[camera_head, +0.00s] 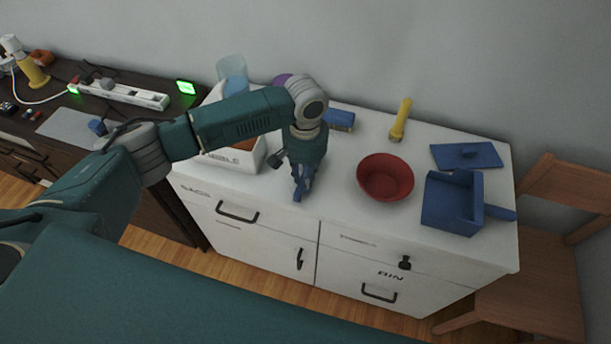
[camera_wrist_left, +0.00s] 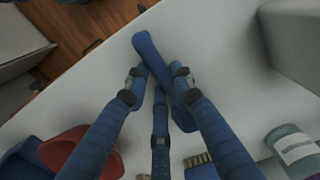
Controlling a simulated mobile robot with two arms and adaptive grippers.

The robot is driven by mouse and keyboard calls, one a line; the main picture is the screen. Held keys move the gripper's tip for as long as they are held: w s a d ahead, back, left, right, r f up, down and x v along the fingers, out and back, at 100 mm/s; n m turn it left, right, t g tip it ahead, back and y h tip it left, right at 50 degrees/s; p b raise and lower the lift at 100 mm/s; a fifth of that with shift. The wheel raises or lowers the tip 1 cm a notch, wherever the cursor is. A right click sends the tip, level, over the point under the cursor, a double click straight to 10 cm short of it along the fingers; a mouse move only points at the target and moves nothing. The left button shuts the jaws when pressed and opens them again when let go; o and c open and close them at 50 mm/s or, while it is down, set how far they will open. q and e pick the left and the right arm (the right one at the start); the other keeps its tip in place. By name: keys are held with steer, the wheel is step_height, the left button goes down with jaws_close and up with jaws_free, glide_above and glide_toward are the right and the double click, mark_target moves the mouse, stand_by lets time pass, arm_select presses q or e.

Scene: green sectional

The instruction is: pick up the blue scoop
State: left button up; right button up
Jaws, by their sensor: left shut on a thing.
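The blue scoop shows in the left wrist view as a slim blue piece (camera_wrist_left: 150,50) between the fingers of my left gripper (camera_wrist_left: 158,82). One end sticks out past the fingertips over the white top. In the head view my left gripper (camera_head: 302,178) points down near the front edge of the white cabinet, left of the red bowl, and is shut on the scoop. Fingers and scoop are both blue there, so their outlines merge. The fingers hide part of the scoop, and I cannot tell whether it touches the top. My right gripper is not in view.
The white cabinet top (camera_head: 335,205) also holds a red bowl (camera_head: 385,178), a blue dustpan-like box (camera_head: 450,205), a flat blue tool (camera_head: 466,155), a yellow torch (camera_head: 400,122), a brush (camera_head: 341,121) and a white bin (camera_head: 235,157). A wooden chair (camera_head: 540,265) stands at right.

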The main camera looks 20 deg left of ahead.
arm_select(q)
step_height(320, 180, up, 20)
steer(key=shift+b, duration=0.8)
